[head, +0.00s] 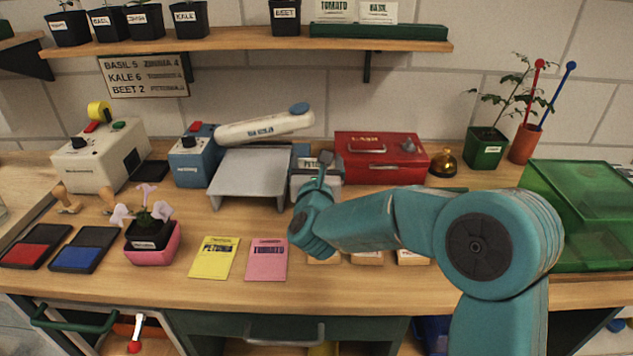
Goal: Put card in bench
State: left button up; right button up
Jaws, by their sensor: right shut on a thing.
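My right gripper (326,168) reaches back over the bench (220,297) to a small grey box-like thing (302,180) beside the metal stand. It is shut, with what looks like a pale lettered card at its fingers; the arm's wrist hides part of it, and I cannot tell whether it touches the grey thing. A yellow card (214,258) and a pink card (267,260) marked TOMATO lie flat on the bench front, apart from the gripper. My left gripper is not in view.
A red cash box (381,157) stands right of the gripper, with a brass bell (444,163) beside it. A grey metal stand (250,176) is to the left. A potted flower (150,235) and ink pads stand front left; a green clear-lidded box (585,215) stands right.

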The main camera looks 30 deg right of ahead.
notch_tip(320, 180, down, 4)
jog(key=shift+f, duration=0.25)
jog(key=shift+r, duration=0.1)
jog(key=shift+s, duration=0.1)
jog(key=shift+f+b, duration=0.2)
jog(key=shift+b, duration=0.2)
jog(key=o, duration=0.8)
jog(key=shift+c, duration=0.2)
jog(key=shift+r, duration=0.15)
